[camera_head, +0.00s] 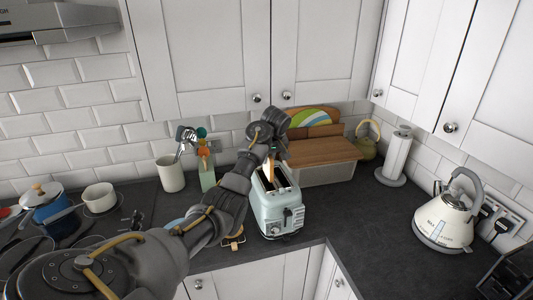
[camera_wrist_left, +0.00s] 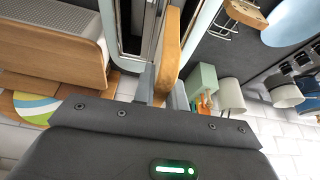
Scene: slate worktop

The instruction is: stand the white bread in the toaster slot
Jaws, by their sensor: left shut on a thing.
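The pale blue toaster (camera_head: 270,212) stands on the dark worktop in the head view. Its dark slots and pale rim (camera_wrist_left: 108,22) fill the top middle of the left wrist view. My left gripper (camera_head: 272,158) is above the toaster and points down. Its fingers (camera_wrist_left: 163,88) are shut on the white bread (camera_wrist_left: 171,45), which shows edge-on with a tan crust. The bread is upright over the toaster's top, along one slot. I cannot tell how deep its lower edge reaches. My right gripper is not in view.
A kettle (camera_head: 445,222) and a paper towel roll (camera_head: 396,156) are further right. The worktop between toaster and kettle is clear.

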